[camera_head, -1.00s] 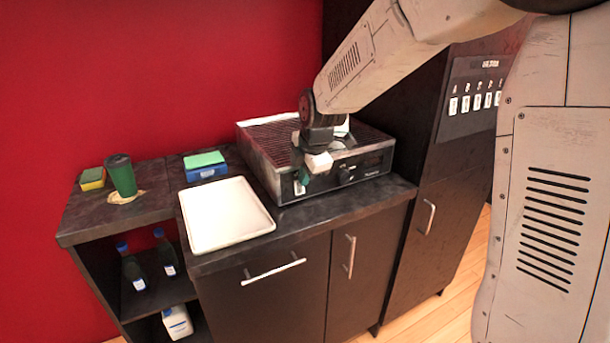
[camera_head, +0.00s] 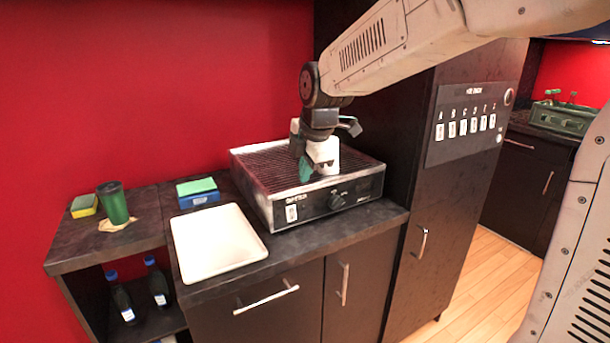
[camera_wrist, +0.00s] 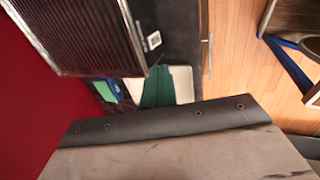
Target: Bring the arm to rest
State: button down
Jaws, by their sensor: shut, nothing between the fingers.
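My gripper (camera_head: 305,172) hangs from the wrist in front of and above the grill-topped machine (camera_head: 345,200) on the counter. Its teal fingertips point down and are shut with nothing between them. The teal fingers also show in the wrist view (camera_wrist: 158,88), over the pale tray and dark counter. My arm reaches in from the upper right, and its wrist stands near the tall dark cabinet. The machine's ribbed top is partly hidden behind my gripper.
A white tray (camera_head: 215,243) lies on the counter left of the machine. A green cup (camera_head: 114,205), a green-and-blue sponge box (camera_head: 198,190) and a yellow-green sponge (camera_head: 83,206) stand further left. A tall dark cabinet (camera_head: 460,180) with a labelled panel rises at right. Wooden floor is open beyond.

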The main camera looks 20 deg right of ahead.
dwell(0.3)
jog(key=s+d+f+m+g, duration=0.1)
jog(key=s+d+m, duration=0.1)
jog(key=s+m, duration=0.8)
jog(key=s+d+f+m+g, duration=0.2)
jog(key=s+m, duration=0.8)
jog(key=s, duration=1.2)
jog(key=shift+s+d+h, duration=0.3)
jog(key=shift+d+h, duration=0.05)
jog(key=shift+h, duration=0.05)
